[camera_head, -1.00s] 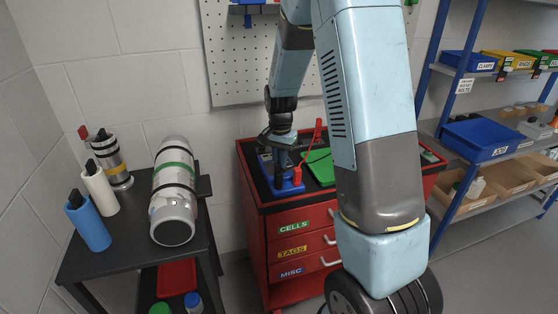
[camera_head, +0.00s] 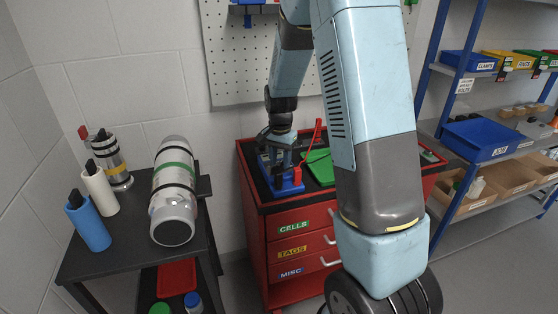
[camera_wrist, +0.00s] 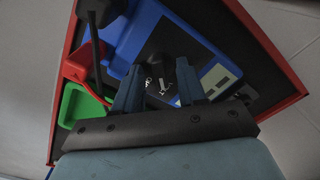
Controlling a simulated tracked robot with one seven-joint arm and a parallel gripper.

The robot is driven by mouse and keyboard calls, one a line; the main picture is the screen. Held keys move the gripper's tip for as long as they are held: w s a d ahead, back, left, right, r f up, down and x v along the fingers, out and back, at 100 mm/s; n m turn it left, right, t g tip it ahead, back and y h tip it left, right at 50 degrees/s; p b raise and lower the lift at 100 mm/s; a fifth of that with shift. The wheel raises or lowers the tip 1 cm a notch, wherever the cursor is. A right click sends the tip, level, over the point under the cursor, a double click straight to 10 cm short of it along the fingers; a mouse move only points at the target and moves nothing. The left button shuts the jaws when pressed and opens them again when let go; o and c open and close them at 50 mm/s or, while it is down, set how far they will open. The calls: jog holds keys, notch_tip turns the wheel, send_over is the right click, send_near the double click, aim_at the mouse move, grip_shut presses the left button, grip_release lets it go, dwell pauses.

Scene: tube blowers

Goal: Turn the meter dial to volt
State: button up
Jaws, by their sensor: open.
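The blue meter (camera_head: 292,187) lies on top of the red cabinet, partly hidden by my gripper in the head view. In the wrist view the blue meter (camera_wrist: 146,34) has a black face with white marks and a pale display (camera_wrist: 215,79). A dark round dial (camera_wrist: 156,66) shows on that face, just beyond and between my fingertips. The mark the dial points to is too small and dark to read. My gripper (camera_wrist: 157,78) is open over the meter face, one finger on each side. I cannot tell whether the fingers touch the dial.
The red cabinet (camera_head: 287,226) has a raised rim. A red probe (camera_wrist: 77,63) and a green tray (camera_wrist: 82,105) lie beside the meter. A black bench (camera_head: 128,230) with cylinders stands left. A blue-framed shelf (camera_head: 437,107) with bins stands right.

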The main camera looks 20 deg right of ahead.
aim_at(280, 163)
notch_tip(280, 163, up, 14)
jog(key=shift+f, duration=0.15)
dwell(0.6)
dwell(0.3)
jog(key=s+r+n+t, duration=0.2)
jog(key=s+r+n, duration=0.2)
jog(key=s, duration=1)
jog(key=s+r+n+t, duration=0.3)
jog(key=s+r+n, duration=0.2)
jog(key=s, duration=0.9)
notch_tip(280, 163, up, 2)
jog(key=shift+s+a+r+t, duration=0.1)
jog(key=shift+s+a+t, duration=0.05)
jog(key=shift+t, duration=0.15)
